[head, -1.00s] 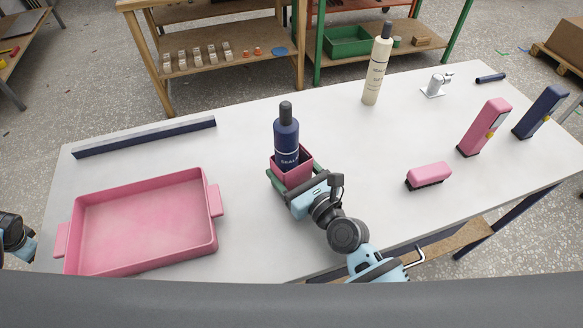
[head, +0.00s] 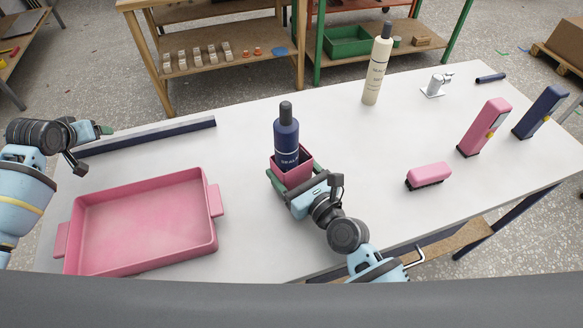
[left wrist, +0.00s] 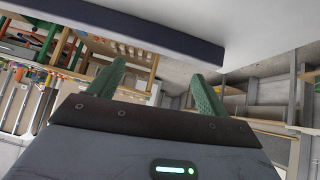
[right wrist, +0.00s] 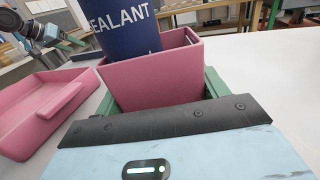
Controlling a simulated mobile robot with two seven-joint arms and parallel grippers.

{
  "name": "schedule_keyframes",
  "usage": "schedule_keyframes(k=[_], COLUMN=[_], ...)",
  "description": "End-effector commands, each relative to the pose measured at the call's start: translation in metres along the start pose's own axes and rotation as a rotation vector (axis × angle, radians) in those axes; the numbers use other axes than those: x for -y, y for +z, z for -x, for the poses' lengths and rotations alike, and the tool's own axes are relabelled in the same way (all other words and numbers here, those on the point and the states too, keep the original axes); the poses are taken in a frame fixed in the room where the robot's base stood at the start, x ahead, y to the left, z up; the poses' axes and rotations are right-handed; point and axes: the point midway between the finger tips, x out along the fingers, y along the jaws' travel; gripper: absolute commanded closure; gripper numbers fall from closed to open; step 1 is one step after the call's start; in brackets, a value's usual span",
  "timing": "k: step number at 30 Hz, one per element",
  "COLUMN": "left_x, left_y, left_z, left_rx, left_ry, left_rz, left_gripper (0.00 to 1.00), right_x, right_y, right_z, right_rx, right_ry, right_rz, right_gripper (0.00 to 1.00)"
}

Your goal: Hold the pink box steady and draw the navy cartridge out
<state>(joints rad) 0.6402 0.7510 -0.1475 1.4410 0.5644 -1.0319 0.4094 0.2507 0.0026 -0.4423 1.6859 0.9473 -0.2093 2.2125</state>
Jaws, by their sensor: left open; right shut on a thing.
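The pink box (head: 293,168) stands upright on the white table near its middle. The navy cartridge (head: 286,135) stands upright in it, its upper part and dark cap above the rim; its lower end is hidden inside the box. In the right wrist view the pink box (right wrist: 158,74) and the navy cartridge (right wrist: 124,24) with its SEALANT label show close up. My right gripper (head: 290,184) is shut on the pink box, with green fingers along its sides. My left gripper (head: 104,130) is open and empty at the far left, well apart from the cartridge; its spread green fingers show in the left wrist view (left wrist: 158,82).
A pink tray (head: 212,240) lies at the front left. A dark navy bar (head: 150,137) lies behind it. A cream bottle (head: 376,68) stands at the back.

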Motion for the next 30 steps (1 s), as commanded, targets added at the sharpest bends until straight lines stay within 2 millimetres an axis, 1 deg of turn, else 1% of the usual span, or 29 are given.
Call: schedule_keyframes(k=[1, 2, 3, 5, 6, 8, 9, 11, 12, 14, 15, 17, 18, 20, 21, 23, 24, 26, 27, 29, 30], left_x=[-0.025, -0.037, -0.054, -0.079, -0.094, -0.118, -0.134, -0.157, -0.171, -0.192, -0.206, -0.226, -0.238, -0.256, -0.267, -0.283, -0.293, -0.307, -0.316, -0.329, -0.336], left_y=[0.003, 0.004, 0.006, 0.008, 0.009, 0.011, 0.013, 0.014, 0.015, 0.017, 0.018, 0.019, 0.021, 0.023, 0.025, 0.030, 0.034, 0.042, 0.050, 0.063, 0.074], left_z=[0.003, 0.005, 0.008, 0.014, 0.019, 0.028, 0.035, 0.047, 0.055, 0.069, 0.079, 0.096, 0.107, 0.125, 0.138, 0.157, 0.170, 0.189, 0.201, 0.219, 0.229], left_rx=[-0.024, -0.038, -0.059, -0.091, -0.114, -0.150, -0.176, -0.217, -0.246, -0.290, -0.321, -0.367, -0.398, -0.446, -0.478, -0.523, -0.551, -0.588, -0.608, -0.633, -0.641], left_ry=[0.028, 0.040, 0.057, 0.083, 0.099, 0.124, 0.141, 0.167, 0.183, 0.208, 0.224, 0.248, 0.263, 0.287, 0.303, 0.329, 0.346, 0.375, 0.397, 0.433, 0.460], left_rz=[-0.046, -0.071, -0.105, -0.154, -0.185, -0.227, -0.254, -0.292, -0.315, -0.347, -0.366, -0.393, -0.409, -0.429, -0.441, -0.456, -0.464, -0.475, -0.479, -0.485, -0.486], left_gripper=[0.22, 0.22, 0.22, 0.22, 0.22, 0.22, 0.22, 0.22, 0.22, 0.22, 0.22, 0.22, 0.22, 0.22, 0.22, 0.22, 0.22, 0.22, 0.22, 0.22, 0.22], right_x=[0.000, 0.000, 0.000, 0.000, 0.000, 0.000, 0.000, 0.000, 0.000, 0.000, 0.000, 0.000, 0.000, 0.000, 0.000, 0.000, 0.000, 0.000, 0.000, 0.000, 0.000], right_y=[0.000, 0.000, 0.000, 0.000, 0.000, 0.000, 0.000, 0.000, 0.000, 0.000, 0.000, 0.000, 0.000, 0.000, 0.000, 0.000, 0.000, 0.000, 0.000, 0.000, 0.000], right_z=[0.000, 0.000, 0.000, 0.000, 0.000, 0.000, 0.000, 0.000, 0.000, 0.000, 0.000, 0.000, 0.000, 0.000, 0.000, 0.000, 0.000, 0.000, 0.000, 0.000, 0.000], right_rx=[-0.001, -0.001, -0.001, -0.001, -0.001, -0.001, -0.001, -0.001, -0.001, -0.001, -0.001, -0.001, -0.001, -0.001, -0.001, -0.001, -0.001, -0.001, -0.001, -0.001, -0.001], right_ry=[0.000, 0.000, 0.000, 0.000, 0.000, 0.000, 0.000, 0.000, 0.000, 0.000, 0.000, 0.000, 0.000, 0.000, 0.000, 0.000, 0.000, 0.000, 0.000, 0.000, 0.000], right_rz=[0.000, 0.000, 0.000, 0.000, 0.000, 0.000, 0.000, 0.000, 0.000, 0.000, 0.000, 0.000, 0.000, 0.000, 0.000, 0.000, 0.000, 0.000, 0.000, 0.000, 0.000], right_gripper=[0.51, 0.51, 0.51, 0.51, 0.51, 0.51, 0.51, 0.51, 0.51, 0.51, 0.51, 0.51, 0.51, 0.51, 0.51, 0.51, 0.51, 0.51, 0.51, 0.51, 0.51])
